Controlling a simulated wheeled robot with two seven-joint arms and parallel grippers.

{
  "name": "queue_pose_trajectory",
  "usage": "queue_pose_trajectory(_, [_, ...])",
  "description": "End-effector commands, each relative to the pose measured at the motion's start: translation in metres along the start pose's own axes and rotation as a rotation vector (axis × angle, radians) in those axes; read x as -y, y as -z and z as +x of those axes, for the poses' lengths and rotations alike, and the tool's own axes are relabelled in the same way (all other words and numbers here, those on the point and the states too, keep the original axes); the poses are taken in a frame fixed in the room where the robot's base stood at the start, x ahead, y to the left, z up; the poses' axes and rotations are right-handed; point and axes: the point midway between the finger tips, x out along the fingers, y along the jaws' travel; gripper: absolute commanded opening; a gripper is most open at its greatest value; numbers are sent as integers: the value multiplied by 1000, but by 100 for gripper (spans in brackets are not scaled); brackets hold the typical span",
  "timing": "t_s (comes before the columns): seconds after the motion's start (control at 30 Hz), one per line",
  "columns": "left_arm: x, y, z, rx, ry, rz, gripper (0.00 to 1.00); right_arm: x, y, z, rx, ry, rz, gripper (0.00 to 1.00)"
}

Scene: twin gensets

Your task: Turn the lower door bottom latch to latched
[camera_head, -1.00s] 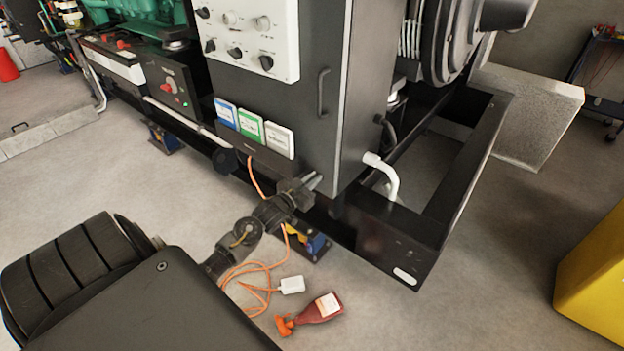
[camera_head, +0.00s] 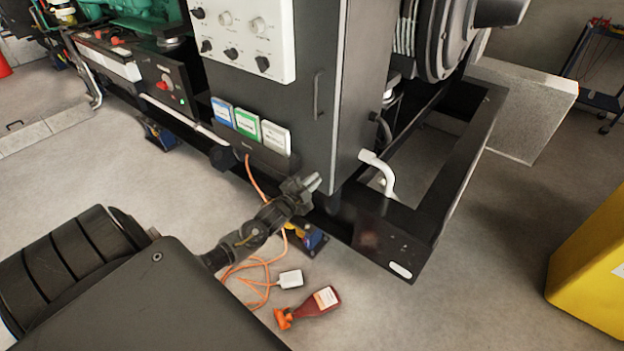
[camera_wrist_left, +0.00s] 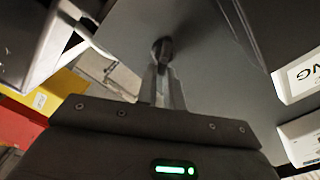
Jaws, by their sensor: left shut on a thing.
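The lower door (camera_head: 305,130) is the dark grey front panel of the cabinet, with a vertical bar handle (camera_head: 319,95). My left gripper (camera_head: 313,181) reaches up to the door's bottom right corner. In the left wrist view, the left gripper (camera_wrist_left: 163,85) has its narrow fingers close together on the small dark bottom latch (camera_wrist_left: 163,47), which stands out from the grey door face. The fingers hide part of the latch, and I cannot tell its exact turn angle. In the head view the gripper covers the latch. My right gripper is in neither view.
A black base frame (camera_head: 400,235) with a white bent pipe (camera_head: 380,170) lies right of the door. An orange cable (camera_head: 262,265), a white box (camera_head: 290,280) and a red bottle (camera_head: 318,302) lie on the floor below. A yellow cabinet (camera_head: 590,270) stands at right.

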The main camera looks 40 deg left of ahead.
Motion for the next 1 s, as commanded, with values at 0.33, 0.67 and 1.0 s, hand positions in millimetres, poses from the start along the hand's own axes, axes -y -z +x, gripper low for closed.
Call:
queue_pose_trajectory(0.33, [-6,-3,0,5,-3,312,0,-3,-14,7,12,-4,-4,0])
queue_pose_trajectory(0.67, [-9,-5,0,5,-2,517,0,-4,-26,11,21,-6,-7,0])
queue_pose_trajectory(1.0, [-10,-6,0,5,-1,599,0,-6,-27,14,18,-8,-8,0])
